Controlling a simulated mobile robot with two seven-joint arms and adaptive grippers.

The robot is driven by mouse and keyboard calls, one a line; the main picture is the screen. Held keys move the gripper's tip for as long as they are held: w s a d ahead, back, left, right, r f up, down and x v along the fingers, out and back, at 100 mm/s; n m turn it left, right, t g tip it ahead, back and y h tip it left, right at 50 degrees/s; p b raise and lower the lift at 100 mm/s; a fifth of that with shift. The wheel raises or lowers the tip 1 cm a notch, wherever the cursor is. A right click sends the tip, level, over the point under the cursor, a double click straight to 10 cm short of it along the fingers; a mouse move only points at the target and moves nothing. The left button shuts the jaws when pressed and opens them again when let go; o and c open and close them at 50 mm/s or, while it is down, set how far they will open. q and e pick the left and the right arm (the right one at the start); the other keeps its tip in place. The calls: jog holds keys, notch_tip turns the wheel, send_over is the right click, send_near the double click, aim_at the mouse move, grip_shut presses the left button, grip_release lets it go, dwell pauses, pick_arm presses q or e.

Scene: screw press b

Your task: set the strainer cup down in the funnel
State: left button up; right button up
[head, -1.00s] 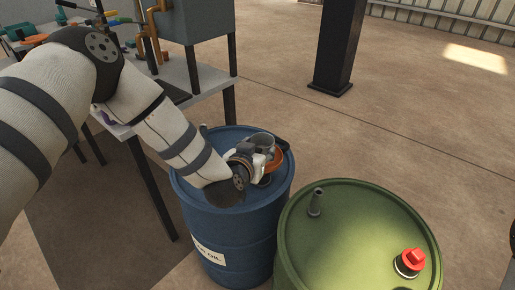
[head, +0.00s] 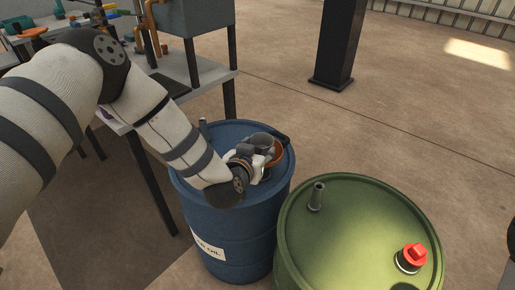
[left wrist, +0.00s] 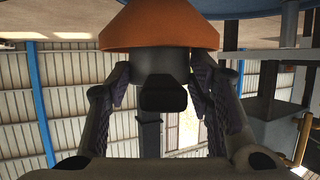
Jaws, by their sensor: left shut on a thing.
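The grey strainer cup (head: 261,144) is on the blue drum's top side in the head view. The orange funnel (head: 277,154) shows at its right edge. My left gripper (head: 254,158) is shut on the cup from the near left. In the left wrist view, which looks upside down, the dark cup (left wrist: 163,65) projects from behind the wide rim of the funnel (left wrist: 160,30). The gripper's fingers (left wrist: 160,92) stand on either side of it. The cup's lower part is hidden by the funnel, so I cannot tell whether it rests inside. My right gripper is not in view.
The blue drum (head: 225,225) stands beside a green drum (head: 355,235) with a red cap (head: 415,251) and a short pipe (head: 317,196). A workbench (head: 205,76) is behind the blue drum. A dark post (head: 340,45) stands on open floor farther back.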

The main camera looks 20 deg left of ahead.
pick_arm(q)
jog(key=shift+f, duration=0.75)
jog(key=o, duration=1.3)
jog(key=v, duration=1.2)
jog(key=shift+r, duration=0.1)
